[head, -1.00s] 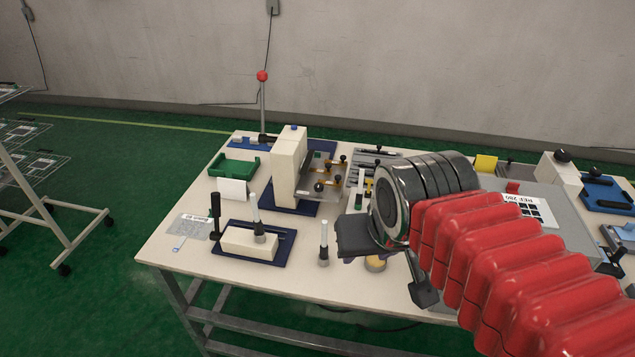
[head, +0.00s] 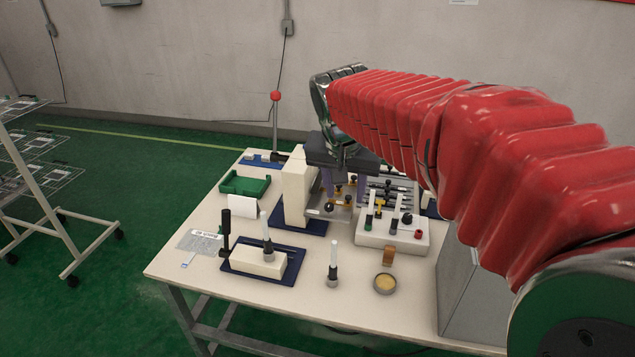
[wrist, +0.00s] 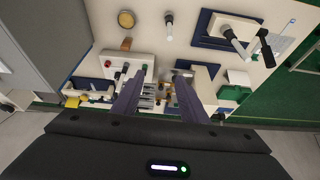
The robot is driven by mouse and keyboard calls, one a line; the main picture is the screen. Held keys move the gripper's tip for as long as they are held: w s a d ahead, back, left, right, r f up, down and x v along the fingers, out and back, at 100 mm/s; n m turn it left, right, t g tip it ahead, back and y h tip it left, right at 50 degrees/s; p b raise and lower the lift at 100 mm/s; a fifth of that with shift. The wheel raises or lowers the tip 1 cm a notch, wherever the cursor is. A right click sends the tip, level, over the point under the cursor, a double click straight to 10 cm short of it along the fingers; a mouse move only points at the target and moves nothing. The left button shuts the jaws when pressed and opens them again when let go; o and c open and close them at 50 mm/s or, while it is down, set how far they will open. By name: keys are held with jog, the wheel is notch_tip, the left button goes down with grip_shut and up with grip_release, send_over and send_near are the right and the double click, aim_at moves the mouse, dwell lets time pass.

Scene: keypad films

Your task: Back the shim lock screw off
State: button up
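A fixture with an upright white block (head: 296,188) stands on a blue base plate (head: 301,222) towards the back of the table. A metal plate with several small black-and-amber knobs (head: 341,204) projects from its right side. I cannot tell which of these is the shim lock screw. My gripper (head: 341,188) hangs above the knobs, its dark body hiding part of the fixture. In the wrist view my gripper (wrist: 158,78) has two purple fingers standing apart, with nothing held between them. The fixture's white block (wrist: 200,84) is partly behind the right finger there.
A white box with several coloured knobs (head: 393,232) sits right of the fixture. A green tray (head: 245,185), a white block on a blue plate (head: 258,262), a standing white-and-grey tool (head: 333,262) and a round dish (head: 385,283) share the table. A wire rack (head: 45,190) stands left.

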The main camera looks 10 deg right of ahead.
aim_at(329, 205)
jog(key=w+a+f+m, duration=0.1)
jog(key=w+f, duration=0.2)
jog(key=w, duration=0.4)
jog(key=w+a+f+m+h, duration=0.1)
jog(key=w+a+f+m, duration=0.1)
jog(key=w, duration=0.6)
jog(key=shift+a+f+g, duration=0.2)
jog(key=shift+f+g, duration=0.1)
jog(key=shift+f, duration=0.15)
jog(key=shift+f, duration=0.15)
jog(key=x, duration=1.3)
jog(key=shift+d+f, duration=0.2)
jog(key=shift+d, duration=0.1)
jog(key=shift+c, duration=0.4)
